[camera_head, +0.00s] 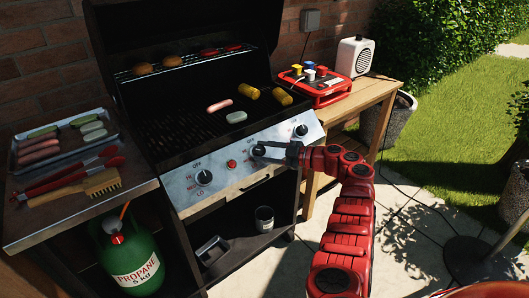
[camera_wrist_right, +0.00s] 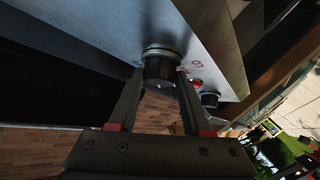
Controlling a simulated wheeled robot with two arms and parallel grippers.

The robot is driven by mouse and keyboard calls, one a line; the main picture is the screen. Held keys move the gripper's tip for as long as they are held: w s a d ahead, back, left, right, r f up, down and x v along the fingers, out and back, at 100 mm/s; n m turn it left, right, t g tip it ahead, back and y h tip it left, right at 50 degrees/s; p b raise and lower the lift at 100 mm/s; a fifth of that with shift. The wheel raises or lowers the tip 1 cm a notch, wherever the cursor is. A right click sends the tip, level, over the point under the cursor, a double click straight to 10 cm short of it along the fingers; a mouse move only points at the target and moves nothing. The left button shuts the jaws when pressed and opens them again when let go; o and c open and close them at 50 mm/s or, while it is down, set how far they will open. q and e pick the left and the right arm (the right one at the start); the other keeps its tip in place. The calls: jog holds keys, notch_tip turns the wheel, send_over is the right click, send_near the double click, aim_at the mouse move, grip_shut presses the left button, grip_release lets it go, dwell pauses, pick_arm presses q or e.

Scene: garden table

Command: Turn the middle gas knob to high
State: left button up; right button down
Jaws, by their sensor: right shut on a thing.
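The grill's sloped front panel (camera_head: 224,172) carries three black knobs and a red button (camera_head: 231,164). The middle gas knob (camera_head: 258,151) is between the fingers of my right gripper (camera_head: 262,152), which is shut on it. In the right wrist view the knob (camera_wrist_right: 160,66) sits between the two fingertips. Where its pointer stands cannot be made out. The left knob (camera_head: 204,177) has OFF, HI and LO marks around it. The right knob (camera_head: 301,130) stands free. My left gripper is not in view.
The open grill holds sausages and corn on its grate (camera_head: 185,135). A side shelf at left bears a food tray (camera_head: 122,143), tongs and a brush (camera_head: 85,187). A green propane bottle (camera_head: 133,262) stands below. A wooden table (camera_head: 367,100) at right bears a red caddy (camera_head: 322,94).

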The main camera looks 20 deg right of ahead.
jog(key=shift+c, duration=1.8)
grip_release()
jog(key=v, duration=1.7)
jog(key=shift+s+d+r, duration=0.1)
jog(key=shift+r, duration=0.05)
